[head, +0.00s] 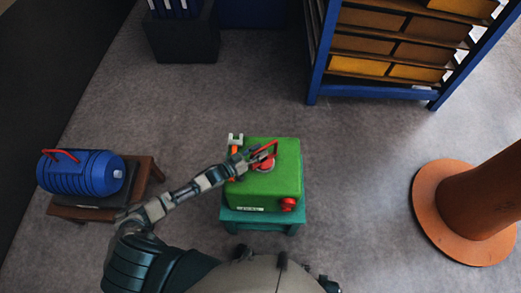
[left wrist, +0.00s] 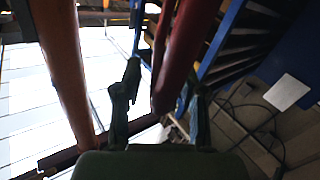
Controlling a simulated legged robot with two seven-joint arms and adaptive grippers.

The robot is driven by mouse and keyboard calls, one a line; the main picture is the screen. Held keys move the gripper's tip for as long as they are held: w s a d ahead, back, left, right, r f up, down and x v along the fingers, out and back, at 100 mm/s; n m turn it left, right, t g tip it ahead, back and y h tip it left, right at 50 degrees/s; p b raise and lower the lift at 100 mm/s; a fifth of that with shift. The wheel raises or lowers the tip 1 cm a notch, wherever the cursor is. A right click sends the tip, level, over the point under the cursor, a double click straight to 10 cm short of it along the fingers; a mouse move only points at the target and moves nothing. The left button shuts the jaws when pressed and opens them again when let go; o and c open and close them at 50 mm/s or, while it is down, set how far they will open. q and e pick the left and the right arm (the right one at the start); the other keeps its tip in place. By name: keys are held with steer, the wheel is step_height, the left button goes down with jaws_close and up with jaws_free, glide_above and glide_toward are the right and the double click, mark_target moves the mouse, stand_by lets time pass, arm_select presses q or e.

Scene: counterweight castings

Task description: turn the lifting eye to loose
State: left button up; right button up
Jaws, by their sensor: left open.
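The lifting eye (head: 274,147) is a red loop on a round red base, on top of a green casting (head: 285,178). My left gripper (head: 262,152) reaches in from the left, at the loop, and partly hides it. Its two fingers stand apart in the left wrist view (left wrist: 160,100), open. A dark red bar (left wrist: 183,55) shows between and beyond the fingers there; I cannot tell if it is the loop. Whether the fingers touch the eye is unclear. My right gripper is not in view.
The casting sits on a teal stand (head: 262,217), with a red knob (head: 288,204) at its front right. A blue ribbed motor (head: 85,174) rests on a brown table at left. An orange column (head: 485,205) stands right; a blue shelf (head: 318,75) stands behind. Floor between is clear.

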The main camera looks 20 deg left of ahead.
arm_select(q)
steer(key=shift+w+d, duration=0.3)
steer(key=shift+w, duration=0.05)
jaws_close()
